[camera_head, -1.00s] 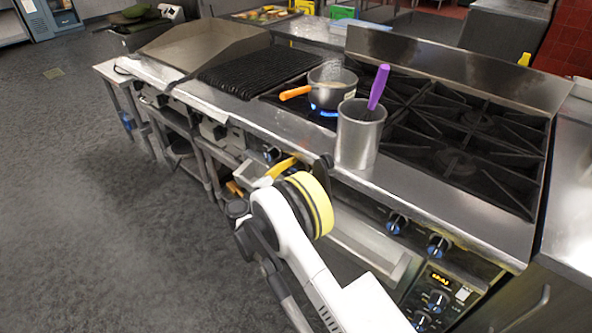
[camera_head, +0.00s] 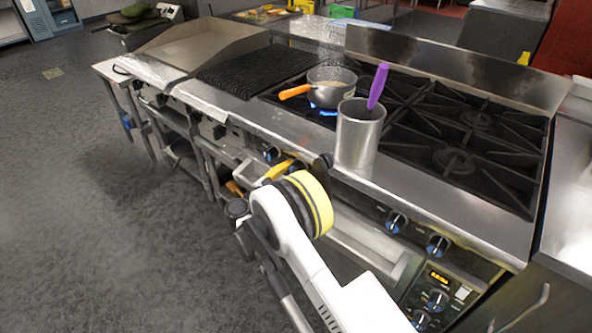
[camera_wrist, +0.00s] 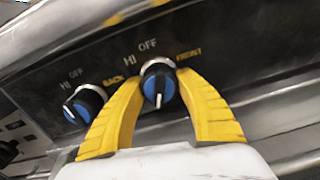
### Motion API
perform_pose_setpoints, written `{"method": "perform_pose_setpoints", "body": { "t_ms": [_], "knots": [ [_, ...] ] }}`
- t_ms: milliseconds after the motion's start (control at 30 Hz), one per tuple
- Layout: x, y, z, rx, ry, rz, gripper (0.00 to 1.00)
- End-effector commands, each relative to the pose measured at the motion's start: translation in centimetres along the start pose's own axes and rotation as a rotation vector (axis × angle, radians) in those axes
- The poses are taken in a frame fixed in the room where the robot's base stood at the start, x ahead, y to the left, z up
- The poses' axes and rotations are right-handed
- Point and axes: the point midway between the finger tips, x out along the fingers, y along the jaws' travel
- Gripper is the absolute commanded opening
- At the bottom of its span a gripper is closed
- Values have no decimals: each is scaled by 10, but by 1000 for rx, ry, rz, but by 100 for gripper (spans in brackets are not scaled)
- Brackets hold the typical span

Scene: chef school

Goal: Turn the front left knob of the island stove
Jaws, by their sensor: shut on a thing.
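In the wrist view the knob marked FRONT (camera_wrist: 158,88), black with a blue face, sits between the yellow fingers of my gripper (camera_wrist: 164,76). The gripper is shut on it, one finger at each side. The knob's white pointer line points down, away from the OFF label above it. In the head view my gripper (camera_head: 281,169) reaches the front panel of the island stove (camera_head: 425,205); my arm hides the held knob there. A blue flame (camera_head: 322,110) burns under a metal pot (camera_head: 331,92) with an orange handle.
A second knob, marked BACK (camera_wrist: 84,104), is just left of my gripper in the wrist view. A tall metal container (camera_head: 358,140) with a purple-handled utensil (camera_head: 378,86) stands near the stove's front edge, above my wrist. The floor (camera_head: 100,230) at left is clear.

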Motion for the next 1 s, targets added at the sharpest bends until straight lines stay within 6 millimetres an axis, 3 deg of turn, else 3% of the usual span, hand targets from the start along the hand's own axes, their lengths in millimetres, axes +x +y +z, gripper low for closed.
{"method": "perform_pose_setpoints", "body": {
  "t_ms": [667, 700, 733, 767, 1000],
  "knots": [
    [1, 0, 1, -60, -2, 0, 9],
    [1, 0, 1, -60, -2, 0, 49],
    [1, 0, 1, -60, -2, 0, 58],
    [1, 0, 1, -60, -2, 0, 63],
    [0, 0, 0, -59, -1, 0, 63]
  ]
}}
